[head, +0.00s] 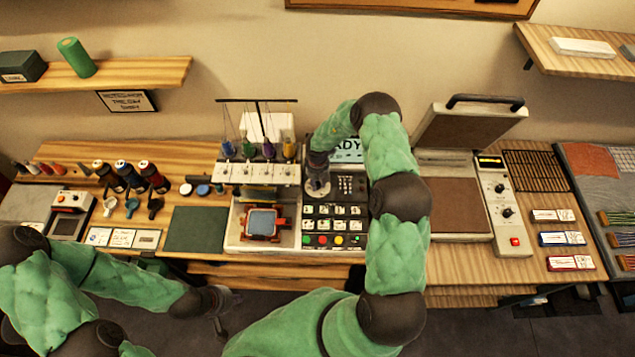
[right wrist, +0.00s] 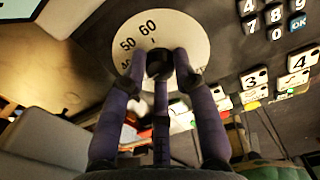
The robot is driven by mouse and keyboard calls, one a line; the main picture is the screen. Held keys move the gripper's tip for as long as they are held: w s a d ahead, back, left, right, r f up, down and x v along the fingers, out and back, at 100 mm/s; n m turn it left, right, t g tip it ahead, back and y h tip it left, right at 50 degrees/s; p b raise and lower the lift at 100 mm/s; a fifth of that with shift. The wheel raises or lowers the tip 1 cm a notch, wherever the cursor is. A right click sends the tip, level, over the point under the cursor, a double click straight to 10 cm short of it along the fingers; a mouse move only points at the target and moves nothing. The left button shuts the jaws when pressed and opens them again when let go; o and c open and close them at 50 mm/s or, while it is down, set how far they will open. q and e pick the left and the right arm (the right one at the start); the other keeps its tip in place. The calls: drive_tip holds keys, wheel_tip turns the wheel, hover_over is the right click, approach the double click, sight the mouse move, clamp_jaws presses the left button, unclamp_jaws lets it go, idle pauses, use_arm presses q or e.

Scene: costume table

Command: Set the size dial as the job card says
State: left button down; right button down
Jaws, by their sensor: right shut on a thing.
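The size dial (right wrist: 195,45) is a white disc with a dark knob (right wrist: 160,62) at its middle. The numbers 50 and 60 show at its upper left, and a 40 is partly hidden. The fingers of my right gripper (right wrist: 160,75) close around the knob; in the head view the gripper (head: 318,187) is on the dial at the control panel's upper left. My left gripper (head: 222,305) hangs in front of the table edge, away from the panel; its fingers are too small to judge. White cards (head: 122,238) lie at the left of the table; their text is unreadable.
The panel has a keypad (head: 345,186), picture buttons (head: 330,211), coloured buttons (head: 323,240) and a screen (head: 347,150) partly hidden by my right arm. The embroidery machine (head: 257,172) stands left of it, a heat press (head: 465,160) to the right.

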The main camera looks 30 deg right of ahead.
drive_tip(key=m, duration=0.6)
drive_tip(key=shift+b, duration=0.35)
drive_tip(key=shift+m, duration=0.4)
drive_tip(key=c, duration=1)
unclamp_jaws()
drive_tip(key=shift+o, duration=0.2)
wheel_tip(320, 180, up, 12)
